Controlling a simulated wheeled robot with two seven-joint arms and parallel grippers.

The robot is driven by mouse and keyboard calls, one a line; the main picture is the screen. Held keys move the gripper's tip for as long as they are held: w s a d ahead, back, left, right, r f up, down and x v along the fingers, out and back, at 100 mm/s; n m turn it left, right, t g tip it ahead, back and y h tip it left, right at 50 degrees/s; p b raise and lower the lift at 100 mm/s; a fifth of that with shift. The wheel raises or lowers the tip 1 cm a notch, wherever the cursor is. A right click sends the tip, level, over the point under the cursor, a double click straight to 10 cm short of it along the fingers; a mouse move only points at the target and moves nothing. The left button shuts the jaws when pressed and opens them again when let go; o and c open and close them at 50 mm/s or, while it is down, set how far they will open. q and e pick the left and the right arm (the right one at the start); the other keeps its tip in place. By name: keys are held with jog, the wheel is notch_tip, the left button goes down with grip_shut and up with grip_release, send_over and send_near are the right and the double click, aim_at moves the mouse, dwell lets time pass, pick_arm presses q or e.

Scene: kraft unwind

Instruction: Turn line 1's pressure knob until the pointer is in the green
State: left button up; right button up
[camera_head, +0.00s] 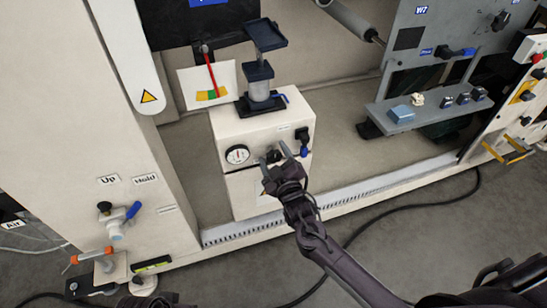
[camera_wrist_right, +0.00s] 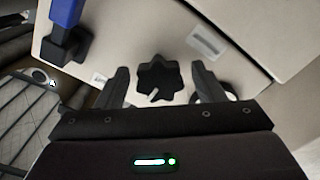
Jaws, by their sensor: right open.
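A black star-shaped knob (camera_wrist_right: 158,78) with a white mark sits on the front of a cream box (camera_head: 232,180). My right gripper (camera_head: 274,156) is open at this knob. In the right wrist view its fingers (camera_wrist_right: 161,80) stand on either side of the knob; whether they touch it is unclear. A round white gauge (camera_head: 237,154) is left of the knob; its needle is too small to read. Behind, a red pointer (camera_head: 211,72) hangs over a white card (camera_head: 190,88) with yellow and green bands. Its tip is low, near the green; the exact band is unclear. My left gripper's fingers are not visible.
A black knob (camera_head: 302,134) with a blue lever (camera_head: 305,152) is right on the same box. A grey shelf (camera_head: 425,107) holds small parts at right. A blue-handled valve (camera_head: 132,211) is at left. A black cable lies on the floor.

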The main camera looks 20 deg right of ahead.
jog(key=shift+w, duration=0.15)
jog(key=c, duration=1)
jog(key=shift+o, duration=0.2)
